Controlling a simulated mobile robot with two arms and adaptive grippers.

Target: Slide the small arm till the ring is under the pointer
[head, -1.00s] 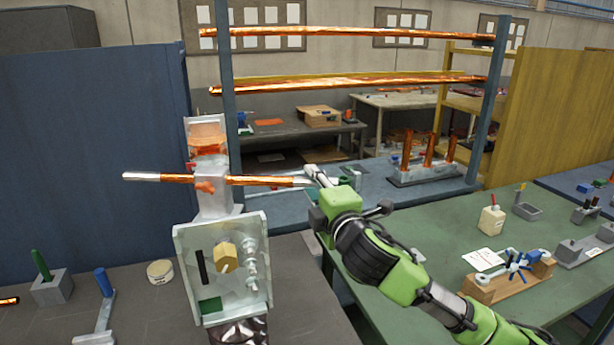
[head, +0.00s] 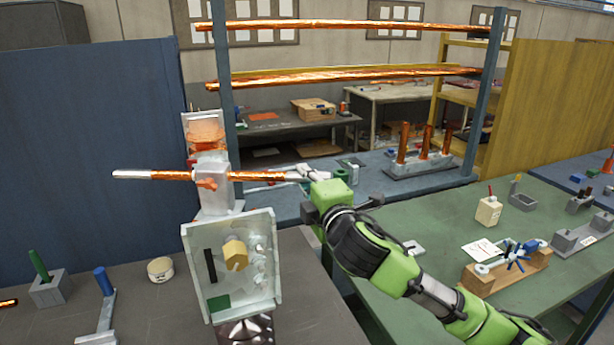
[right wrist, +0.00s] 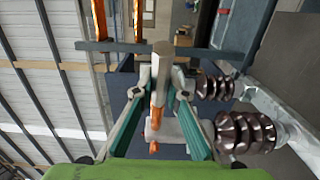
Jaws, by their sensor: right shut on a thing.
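The small arm (head: 170,175) is a thin horizontal rod, copper-coloured with a silver left end. It passes through a pale metal holder (head: 215,197) on an upright stand. A small orange piece (head: 206,184) sits at the holder; I cannot tell whether it is the pointer. I cannot pick out the ring. My right gripper (head: 308,174) is shut on the right end of the small arm. In the right wrist view the grey and copper rod (right wrist: 160,75) lies between the gripper's fingers (right wrist: 158,100). My left gripper is not in view.
Below the holder is a tilted pale panel (head: 190,265) with a brass hex knob (head: 235,254). Copper bars (head: 340,75) cross the frame behind. Ribbed brown insulators (right wrist: 245,132) stand close right of the gripper. A green bench (head: 410,225) lies under my right arm.

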